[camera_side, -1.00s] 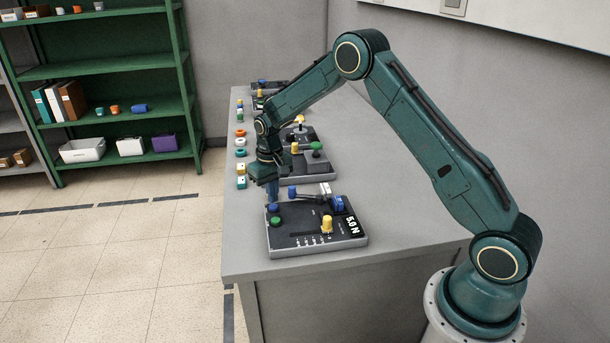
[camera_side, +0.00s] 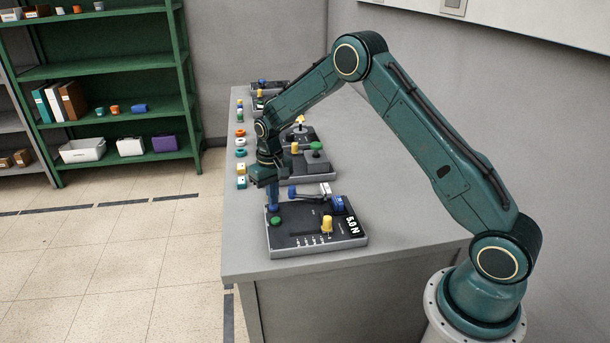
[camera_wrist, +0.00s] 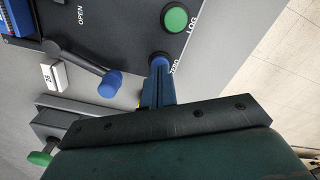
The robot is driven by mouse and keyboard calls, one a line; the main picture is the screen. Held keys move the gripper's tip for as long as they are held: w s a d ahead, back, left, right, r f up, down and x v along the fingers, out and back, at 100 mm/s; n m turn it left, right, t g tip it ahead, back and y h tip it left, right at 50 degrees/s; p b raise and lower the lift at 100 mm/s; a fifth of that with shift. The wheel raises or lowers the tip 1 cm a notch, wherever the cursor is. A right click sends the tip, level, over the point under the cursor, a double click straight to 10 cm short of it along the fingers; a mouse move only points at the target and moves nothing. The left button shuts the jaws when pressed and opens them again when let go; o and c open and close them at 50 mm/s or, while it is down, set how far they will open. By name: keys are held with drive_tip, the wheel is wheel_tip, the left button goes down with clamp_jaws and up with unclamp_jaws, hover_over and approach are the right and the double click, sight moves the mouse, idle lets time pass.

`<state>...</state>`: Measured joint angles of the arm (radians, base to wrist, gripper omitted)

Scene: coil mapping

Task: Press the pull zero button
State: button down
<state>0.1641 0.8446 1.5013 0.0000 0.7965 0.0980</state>
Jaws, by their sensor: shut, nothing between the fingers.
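The blue zero button (camera_wrist: 160,58) sits on the dark panel of the pull tester (camera_side: 290,240), with the label ZERO beside it in the wrist view. In the side view the button (camera_side: 272,208) is at the panel's far left corner, mostly behind the fingertips. My gripper (camera_side: 273,202) is shut and empty, pointing down over the button. In the wrist view its blue fingers (camera_wrist: 157,78) overlap the button's lower edge. The tips look at or just above the button's top; I cannot tell whether they touch or whether it is pressed.
A green button (camera_side: 276,221), labelled LOG in the wrist view, is close by. A lever with a blue knob (camera_wrist: 110,84) lies on the other side. A yellow knob (camera_side: 327,223) and a display reading 5.0 N (camera_side: 352,225) are on the panel. Other devices stand farther along the bench.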

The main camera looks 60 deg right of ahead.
drive_tip(key=shift+f, duration=0.7)
idle(0.6)
drive_tip(key=shift+r, duration=3.25)
